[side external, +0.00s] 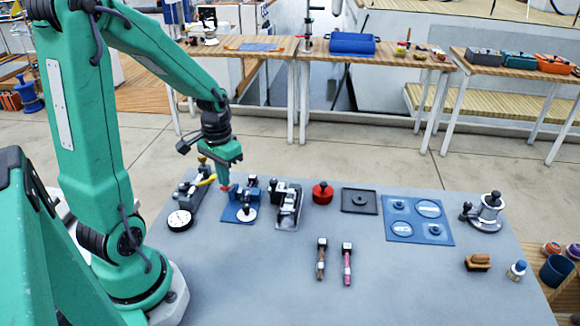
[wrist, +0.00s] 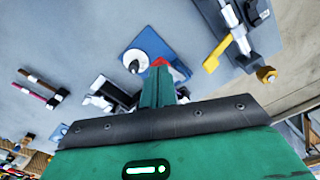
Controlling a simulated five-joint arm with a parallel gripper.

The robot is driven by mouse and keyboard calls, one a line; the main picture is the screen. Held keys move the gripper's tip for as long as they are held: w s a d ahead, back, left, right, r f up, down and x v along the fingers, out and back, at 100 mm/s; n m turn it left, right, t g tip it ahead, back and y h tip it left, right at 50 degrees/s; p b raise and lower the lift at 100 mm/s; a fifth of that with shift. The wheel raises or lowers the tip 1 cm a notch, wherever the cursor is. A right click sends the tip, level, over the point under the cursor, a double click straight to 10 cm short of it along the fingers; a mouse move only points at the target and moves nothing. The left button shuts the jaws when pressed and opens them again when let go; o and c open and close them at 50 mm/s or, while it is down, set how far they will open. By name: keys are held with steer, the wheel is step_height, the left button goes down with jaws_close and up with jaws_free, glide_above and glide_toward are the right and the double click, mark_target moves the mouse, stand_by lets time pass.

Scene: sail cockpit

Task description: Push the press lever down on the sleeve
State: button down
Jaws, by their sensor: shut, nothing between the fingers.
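My gripper (side external: 224,187) points down with its fingers together, over the left edge of a small blue-based fixture (side external: 229,217). Red shows at the fingertips; I cannot tell whether it belongs to them or to the fixture. The fixture carries dark upright parts and a white round piece (side external: 246,214). In the wrist view my gripper (wrist: 159,70) covers part of the blue base (wrist: 155,33), with the white piece (wrist: 152,47) beside it. Left of it stands a grey device with a yellow lever (side external: 206,180), also in the wrist view (wrist: 217,54). I cannot tell which part is the sleeve, nor whether I touch anything.
A dial gauge (side external: 179,220) lies at the left. A grey fixture (side external: 289,206), red round pot (side external: 322,193), black tray (side external: 360,212) and blue plate (side external: 420,238) stand to the right. Two handled tools (side external: 347,264) lie in front. The table's front middle is mostly clear.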

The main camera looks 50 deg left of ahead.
steer(key=shift+f, duration=1.8)
steer(key=shift+r, duration=3.3)
steer(key=shift+d, duration=0.1)
